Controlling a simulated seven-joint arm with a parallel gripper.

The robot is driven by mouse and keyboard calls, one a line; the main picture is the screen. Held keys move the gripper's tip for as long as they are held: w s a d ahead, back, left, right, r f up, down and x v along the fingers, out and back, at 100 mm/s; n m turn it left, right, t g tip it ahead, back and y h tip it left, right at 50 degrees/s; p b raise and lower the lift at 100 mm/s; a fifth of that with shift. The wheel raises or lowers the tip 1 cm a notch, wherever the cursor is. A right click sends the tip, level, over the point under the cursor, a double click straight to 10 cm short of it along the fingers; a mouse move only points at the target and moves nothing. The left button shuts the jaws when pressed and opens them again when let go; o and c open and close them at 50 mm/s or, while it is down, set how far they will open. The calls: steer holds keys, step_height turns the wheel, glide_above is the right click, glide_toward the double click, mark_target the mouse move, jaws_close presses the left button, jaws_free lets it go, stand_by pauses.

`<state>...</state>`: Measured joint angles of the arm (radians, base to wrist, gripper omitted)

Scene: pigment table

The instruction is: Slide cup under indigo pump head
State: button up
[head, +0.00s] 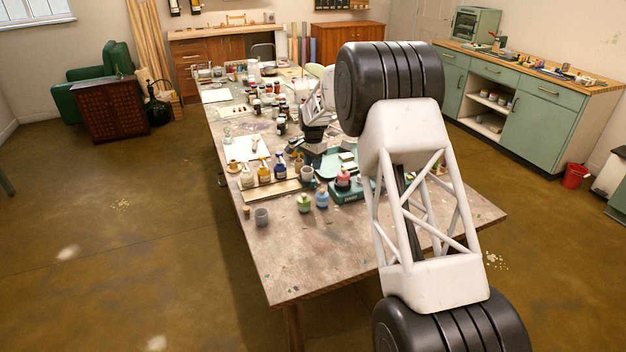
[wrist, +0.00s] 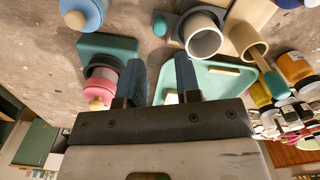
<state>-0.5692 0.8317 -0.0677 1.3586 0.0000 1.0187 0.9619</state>
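A small grey cup (head: 307,174) stands at the right end of a row of pump bottles (head: 264,174) on the table. In the wrist view a grey cup with a pale rim (wrist: 204,42) shows beyond the fingertips. Several bottles have amber or yellow bodies, and some heads look blue; I cannot tell for sure which head is indigo. My gripper (head: 314,149) is above the table, close behind the cup in the head view. In the wrist view its two dark blue fingers (wrist: 161,75) are apart with nothing between them.
Another grey cup (head: 262,217) stands nearer the front left edge. Green (head: 304,204) and blue (head: 322,199) jars stand in front. A pink-topped jar (head: 343,181) is on a teal device (head: 346,197).

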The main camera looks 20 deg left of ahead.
mark_target(313, 181)
steer(key=shift+f, duration=3.8)
jaws_close()
